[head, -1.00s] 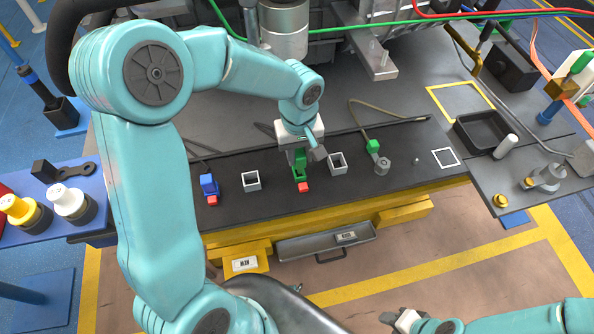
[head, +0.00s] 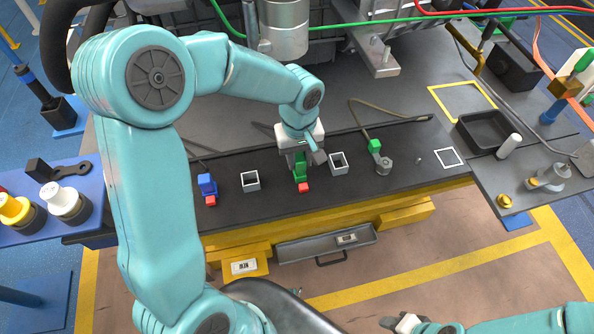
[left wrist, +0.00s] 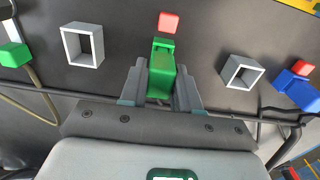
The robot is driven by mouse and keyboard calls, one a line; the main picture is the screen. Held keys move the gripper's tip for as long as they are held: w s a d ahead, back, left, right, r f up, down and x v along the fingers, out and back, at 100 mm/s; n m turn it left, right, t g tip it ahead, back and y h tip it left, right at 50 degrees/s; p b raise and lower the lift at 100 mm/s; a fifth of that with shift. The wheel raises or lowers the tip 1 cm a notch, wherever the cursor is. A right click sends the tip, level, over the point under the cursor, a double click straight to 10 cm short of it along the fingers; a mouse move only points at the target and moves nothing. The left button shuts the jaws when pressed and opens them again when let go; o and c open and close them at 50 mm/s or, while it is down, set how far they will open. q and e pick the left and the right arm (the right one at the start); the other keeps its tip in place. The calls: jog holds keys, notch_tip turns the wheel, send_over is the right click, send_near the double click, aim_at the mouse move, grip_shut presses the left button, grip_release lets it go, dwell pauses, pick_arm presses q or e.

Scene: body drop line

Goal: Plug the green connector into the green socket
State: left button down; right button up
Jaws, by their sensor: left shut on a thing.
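My left gripper (head: 301,160) points down at the dark strip and is shut on a green block, which I take for the green connector (left wrist: 161,76). Just beyond it, in the left wrist view, is a darker green part (left wrist: 162,43), seemingly the green socket, with a red block (left wrist: 168,22) at its end. In the head view the green parts (head: 300,173) and red block (head: 303,187) line up under the fingers. The connector meets or overlaps the socket; I cannot tell how deep it sits. My right gripper (head: 393,321) is low at the bottom edge, far from the strip.
Grey square frames stand left (head: 250,181) and right (head: 338,163) of the left gripper. A blue connector with a red block (head: 207,186) is further left. Another green block (head: 374,146) on a cable is to the right, beside a grey cylinder (head: 384,165). A black tray (head: 486,133) lies far right.

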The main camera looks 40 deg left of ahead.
aim_at(298, 157)
pick_arm(q)
jog(key=shift+f+b, duration=0.5)
jog(key=shift+f, duration=0.05)
jog(key=c, duration=0.8)
grip_release()
jog(key=shift+o, duration=0.3)
jog(key=shift+r, duration=0.15)
notch_tip(298, 157, up, 16)
jog(key=p, duration=0.1)
jog(key=shift+a, duration=0.1)
